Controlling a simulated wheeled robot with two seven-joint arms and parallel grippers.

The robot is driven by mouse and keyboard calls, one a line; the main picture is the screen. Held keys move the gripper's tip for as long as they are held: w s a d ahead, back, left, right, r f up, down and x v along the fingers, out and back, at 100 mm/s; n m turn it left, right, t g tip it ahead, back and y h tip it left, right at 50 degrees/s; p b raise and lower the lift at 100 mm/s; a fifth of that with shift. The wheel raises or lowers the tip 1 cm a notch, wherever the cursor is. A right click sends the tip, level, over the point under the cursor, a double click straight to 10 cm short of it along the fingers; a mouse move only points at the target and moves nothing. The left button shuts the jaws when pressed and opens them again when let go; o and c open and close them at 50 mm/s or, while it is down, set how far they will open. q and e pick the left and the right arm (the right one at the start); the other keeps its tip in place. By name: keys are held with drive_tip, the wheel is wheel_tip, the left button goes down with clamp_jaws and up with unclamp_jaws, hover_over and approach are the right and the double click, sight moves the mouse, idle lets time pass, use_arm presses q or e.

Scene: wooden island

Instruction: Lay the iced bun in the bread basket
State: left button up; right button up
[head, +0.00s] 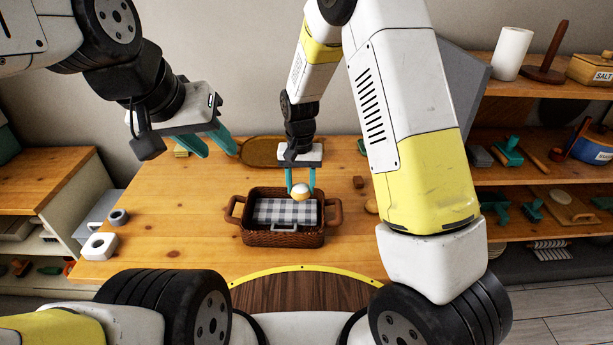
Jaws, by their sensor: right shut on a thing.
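The iced bun (300,192), white on top and tan below, is held between the teal fingers of my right gripper (300,183). My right gripper is shut on it, over the back right part of the bread basket (284,239). The basket is brown wicker with a handle at each side and a grey checked cloth inside. I cannot tell whether the bun touches the cloth or the rim. My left gripper (212,143) is raised at the upper left, empty, with its teal fingers apart.
The basket stands on a wooden island top (170,220). An oval brown board (262,152) lies behind it. A small brown block (358,182) lies to the right.

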drive_tip(key=shift+f, duration=3.95)
drive_tip(key=o, duration=1.9)
drive_tip(key=shift+r, duration=1.85)
wheel_tip(320, 180, up, 7)
drive_tip(key=shift+f, duration=0.1)
drive_tip(key=shift+r, duration=0.5)
